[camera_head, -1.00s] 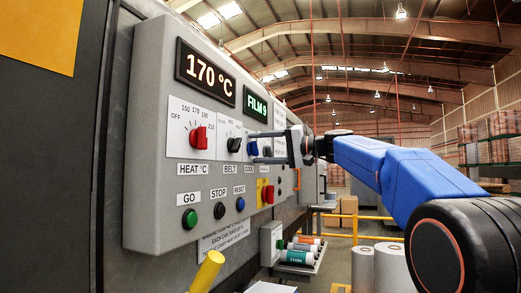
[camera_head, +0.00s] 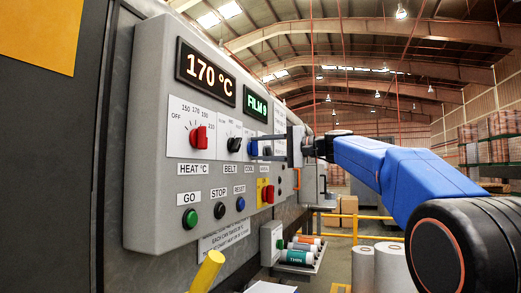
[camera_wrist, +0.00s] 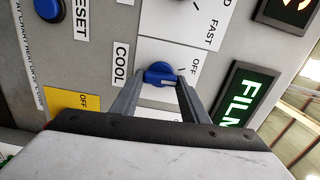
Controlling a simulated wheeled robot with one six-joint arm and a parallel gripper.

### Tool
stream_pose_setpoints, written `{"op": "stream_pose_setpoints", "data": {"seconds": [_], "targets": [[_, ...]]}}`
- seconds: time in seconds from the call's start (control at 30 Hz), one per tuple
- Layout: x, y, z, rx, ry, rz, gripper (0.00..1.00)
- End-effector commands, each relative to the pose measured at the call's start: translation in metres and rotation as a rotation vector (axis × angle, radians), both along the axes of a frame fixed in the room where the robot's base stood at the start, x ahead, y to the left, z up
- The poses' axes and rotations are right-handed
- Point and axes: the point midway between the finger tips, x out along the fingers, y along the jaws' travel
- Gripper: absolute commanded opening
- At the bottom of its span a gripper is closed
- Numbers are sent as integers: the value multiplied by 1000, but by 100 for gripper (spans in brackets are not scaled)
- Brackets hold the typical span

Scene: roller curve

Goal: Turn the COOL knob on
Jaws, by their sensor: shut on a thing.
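The blue COOL knob (camera_wrist: 160,73) sits on the grey panel, with the COOL label (camera_wrist: 121,63) beside it in the wrist view. A white mark on the knob points toward the side where OFF is printed. In the head view the knob (camera_head: 254,147) is small and partly hidden by my fingers. My gripper (camera_wrist: 158,82) is shut on the knob, one finger on each side. In the head view my gripper (camera_head: 257,148) reaches the panel from the right.
The red HEAT knob (camera_head: 198,136) and black BELT knob (camera_head: 234,144) lie left of my gripper. GO (camera_head: 190,219), STOP (camera_head: 219,210) and RESET (camera_head: 240,203) buttons sit below. A red switch on a yellow plate (camera_head: 265,192) is close underneath. A yellow post (camera_head: 207,270) stands in front.

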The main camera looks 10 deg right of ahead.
Motion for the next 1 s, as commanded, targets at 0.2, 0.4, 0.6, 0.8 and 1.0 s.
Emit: {"op": "stream_pose_setpoints", "data": {"seconds": [0.2, 0.4, 0.6, 0.8, 1.0], "targets": [[0, 0, -2, 111, 154, 0, 18], [0, 0, -3, 197, 273, -1, 18], [0, 0, -3, 257, 357, -1, 18], [0, 0, -4, 289, 401, -1, 18], [0, 0, -4, 299, 415, -1, 18]]}}
